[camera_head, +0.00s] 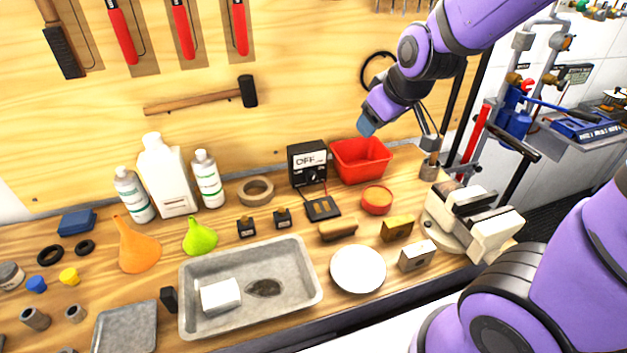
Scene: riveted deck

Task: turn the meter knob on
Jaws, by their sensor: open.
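The meter (298,173) is a small black box standing upright near the back of the bench, against the wooden board. Its pale display reads "OFF". A dark knob (312,178) is on its front face below the display, small in this view; its pointer direction is not clear. A lead runs from the meter down to a flat black piece on the bench. My gripper (367,126) is at the end of the purple arm, above and to the right of the meter, over the red bin. It is open, empty and apart from the meter and knob.
A red bin (361,160) stands right beside the meter, a tape roll (256,190) to its left. In front are a flat black piece (322,208), a brush (337,229) and a metal tray (309,291). A vise (474,222) is at right; a hammer (200,98) hangs above.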

